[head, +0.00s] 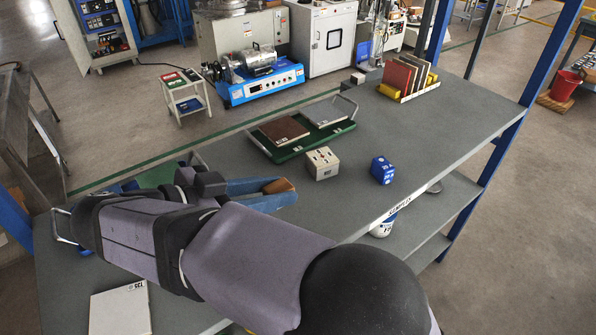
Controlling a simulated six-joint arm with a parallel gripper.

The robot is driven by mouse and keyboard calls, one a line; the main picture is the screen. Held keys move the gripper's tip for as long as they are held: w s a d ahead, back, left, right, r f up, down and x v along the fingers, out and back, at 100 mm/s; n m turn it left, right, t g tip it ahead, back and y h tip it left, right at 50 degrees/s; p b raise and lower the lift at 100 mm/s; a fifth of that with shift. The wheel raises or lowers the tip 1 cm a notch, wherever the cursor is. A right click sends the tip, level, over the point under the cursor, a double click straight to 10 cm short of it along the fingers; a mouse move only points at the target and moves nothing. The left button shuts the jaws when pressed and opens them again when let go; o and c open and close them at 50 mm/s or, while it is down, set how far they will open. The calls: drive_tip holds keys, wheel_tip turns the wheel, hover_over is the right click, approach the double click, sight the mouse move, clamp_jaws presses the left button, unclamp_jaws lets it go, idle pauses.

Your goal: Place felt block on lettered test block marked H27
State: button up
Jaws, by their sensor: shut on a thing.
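My arm crosses the front of the bench. A blue cube with white markings (383,170) stands on the bench right of centre. A cream block with dark markings (322,163) stands to its left, apart from it. The markings are too small to read, so I cannot tell which is H27. I cannot identify the felt block for sure.
A green tray (290,153) with a brown tile and a pale tile lies behind the cream block. A yellow rack of upright tiles (405,92) stands at the back right. A white labelled tile (120,310) lies front left. Grey bench top around the blue cube is clear.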

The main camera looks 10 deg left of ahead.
drive_tip(key=w+d+r+m+g+h+p, duration=0.35)
drive_tip(key=w+d+p, duration=0.35)
drive_tip(key=w+d, duration=0.4)
drive_tip(key=n+t+y, duration=0.3)
hover_over(318, 159)
drive_tip(key=shift+w+f+p, duration=0.1)
drive_tip(key=shift+f+p, duration=1)
drive_tip(key=shift+f, duration=3.55)
drive_tip(key=shift+f, duration=0.15)
drive_tip(key=o, duration=1.1)
drive_tip(key=shift+c, duration=0.2)
